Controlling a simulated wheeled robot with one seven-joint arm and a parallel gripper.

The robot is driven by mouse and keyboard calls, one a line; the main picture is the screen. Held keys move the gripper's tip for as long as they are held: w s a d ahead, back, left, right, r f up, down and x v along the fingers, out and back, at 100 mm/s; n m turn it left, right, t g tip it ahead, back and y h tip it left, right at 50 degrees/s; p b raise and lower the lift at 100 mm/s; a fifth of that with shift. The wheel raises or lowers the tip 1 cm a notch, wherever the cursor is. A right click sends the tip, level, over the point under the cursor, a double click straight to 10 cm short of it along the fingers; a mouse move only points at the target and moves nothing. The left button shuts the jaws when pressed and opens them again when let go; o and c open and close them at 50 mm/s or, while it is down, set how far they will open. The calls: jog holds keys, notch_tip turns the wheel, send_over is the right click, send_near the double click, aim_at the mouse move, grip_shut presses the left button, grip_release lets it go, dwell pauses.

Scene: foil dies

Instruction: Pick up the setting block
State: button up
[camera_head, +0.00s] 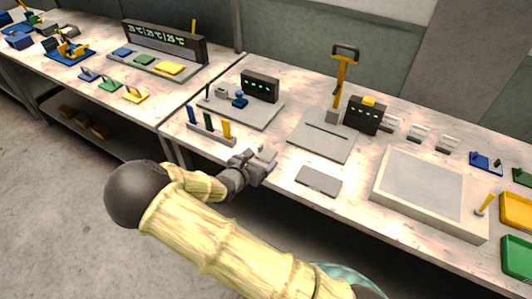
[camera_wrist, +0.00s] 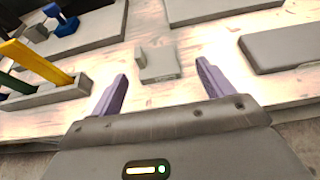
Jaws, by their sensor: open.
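A small grey block with a raised upright at one end, which looks like the setting block (camera_wrist: 160,67), lies on the worn white bench top in the wrist view. It shows between and beyond my gripper's two fingertips (camera_wrist: 161,72), which are spread apart with nothing held. I cannot tell how far the tips are from it in depth. In the head view my gripper (camera_head: 260,168) is over the bench's front edge, and the block (camera_head: 268,153) is just past it, partly hidden by it.
A rack with blue, green and yellow upright pieces (camera_head: 210,131) stands left of my gripper. A flat grey plate (camera_head: 318,180) lies to the right, near the front edge. A grey base with a yellow-handled press (camera_head: 321,140) is behind. A large shallow tray (camera_head: 378,183) stands further right.

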aim_at(270, 148)
jog(key=shift+w+d+f, duration=0.2)
jog(key=shift+w+d, duration=0.05)
jog(key=shift+w, duration=0.2)
jog(key=shift+r+p+x, duration=0.15)
jog(key=shift+p+x, duration=0.3)
jog(key=shift+x, duration=0.85)
jog(key=shift+r+p+x, duration=0.1)
jog(key=shift+p+x, duration=0.3)
jog(key=shift+x, duration=0.9)
jog(key=shift+w+a, duration=0.1)
jog(key=shift+w, duration=0.1)
jog(key=shift+r, duration=0.1)
jog(key=c, duration=1.3)
notch_tip(270, 148, up, 10)
jog(key=b, duration=0.1)
